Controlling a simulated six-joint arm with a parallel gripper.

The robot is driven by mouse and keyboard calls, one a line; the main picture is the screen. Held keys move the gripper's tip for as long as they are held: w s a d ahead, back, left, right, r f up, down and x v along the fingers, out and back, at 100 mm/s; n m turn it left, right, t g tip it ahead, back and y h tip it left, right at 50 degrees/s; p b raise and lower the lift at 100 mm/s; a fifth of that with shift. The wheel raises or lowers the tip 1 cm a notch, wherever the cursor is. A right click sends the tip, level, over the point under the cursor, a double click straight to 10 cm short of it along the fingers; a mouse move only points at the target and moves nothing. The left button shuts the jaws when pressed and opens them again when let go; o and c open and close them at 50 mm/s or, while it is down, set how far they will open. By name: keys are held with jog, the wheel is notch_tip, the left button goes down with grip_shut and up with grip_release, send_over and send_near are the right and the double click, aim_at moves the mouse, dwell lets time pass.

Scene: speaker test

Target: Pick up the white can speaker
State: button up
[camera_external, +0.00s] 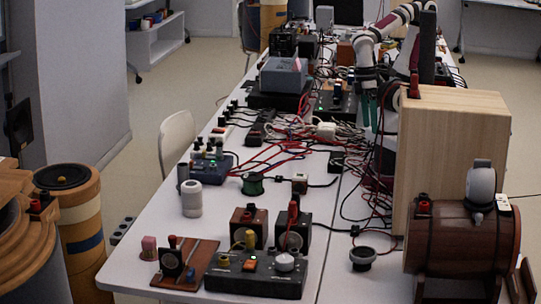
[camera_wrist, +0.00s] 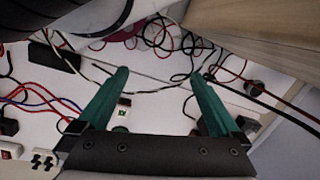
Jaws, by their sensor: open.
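The white can speaker (camera_external: 191,198) is a small white upright cylinder on the left part of the table in the external view. I cannot make it out in the wrist view. My gripper (camera_external: 369,110) has teal fingers and hangs pointing down above the cables, left of the large wooden box. It is well to the right of the white can speaker and farther back. In the wrist view my gripper (camera_wrist: 158,76) has its two fingers spread wide, with nothing held between them.
A large wooden box (camera_external: 455,150) stands close right of my gripper. Tangled red and black cables (camera_external: 275,150) cover the table's middle. Bare table lies around the can's front.

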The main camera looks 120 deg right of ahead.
dwell(0.4)
jog(key=t+h, duration=0.8)
jog(key=t, duration=0.4)
send_near(183, 195)
jog(key=shift+h, duration=0.3)
jog(key=w+d+f, duration=0.2)
jog(key=w+d, duration=0.1)
jog(key=shift+f, duration=0.3)
jog(key=x, duration=0.5)
jog(key=shift+w+d+f, duration=0.15)
jog(key=shift+w+d, duration=0.1)
jog(key=shift+d, duration=0.05)
grip_shut()
